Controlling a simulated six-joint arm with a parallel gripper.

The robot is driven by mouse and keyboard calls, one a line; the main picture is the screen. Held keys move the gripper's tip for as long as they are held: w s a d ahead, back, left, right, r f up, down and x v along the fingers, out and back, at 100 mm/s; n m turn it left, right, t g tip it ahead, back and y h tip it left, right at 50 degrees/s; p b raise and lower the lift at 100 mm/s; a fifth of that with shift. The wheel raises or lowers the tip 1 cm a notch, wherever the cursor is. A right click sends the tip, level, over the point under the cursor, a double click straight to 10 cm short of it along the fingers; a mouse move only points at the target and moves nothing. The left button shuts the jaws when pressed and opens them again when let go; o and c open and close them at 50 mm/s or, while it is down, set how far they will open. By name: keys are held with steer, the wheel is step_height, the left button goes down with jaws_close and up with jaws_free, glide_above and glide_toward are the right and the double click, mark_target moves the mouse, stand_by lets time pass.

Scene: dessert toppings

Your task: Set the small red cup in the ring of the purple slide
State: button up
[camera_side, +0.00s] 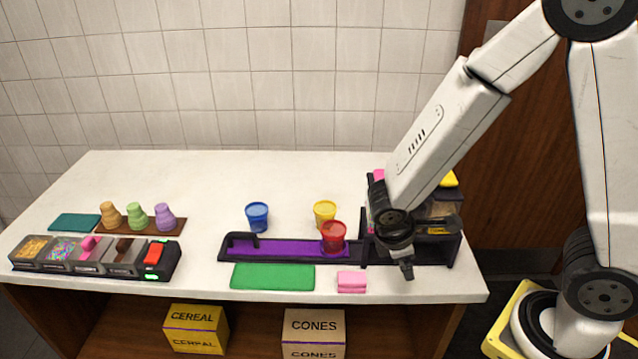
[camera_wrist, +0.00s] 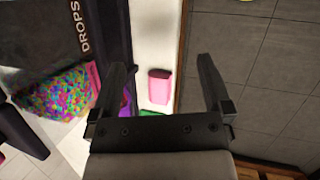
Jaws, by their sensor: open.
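The small red cup (camera_side: 334,237) stands upright at the right end of the purple slide (camera_side: 290,248), a long purple strip in a dark frame. I cannot tell from this angle whether a ring surrounds its base. My gripper (camera_side: 405,270) is right of the cup, in front of the dark dispenser stand, pointing down and apart from the cup. In the wrist view my gripper (camera_wrist: 162,65) is open, with nothing between its fingers. Only a sliver of the purple slide (camera_wrist: 127,103) shows there, and the red cup is not visible.
A yellow cup (camera_side: 324,212) stands behind the slide and a blue cup (camera_side: 257,217) farther left. A green mat (camera_side: 272,277) and pink block (camera_side: 351,282) lie in front. The dispenser stand (camera_side: 452,247) is close to my gripper. A topping tray (camera_side: 172,262) is at left.

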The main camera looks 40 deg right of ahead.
steer(key=r+m+t+y, duration=0.1)
steer(key=m, duration=0.2)
steer(key=r+m+t+y, duration=0.1)
steer(key=r+m+y, duration=0.1)
steer(key=m, duration=0.1)
steer(key=r+m+t+y, duration=0.1)
steer(key=m, duration=0.3)
steer(key=shift+w+r+y, duration=0.4)
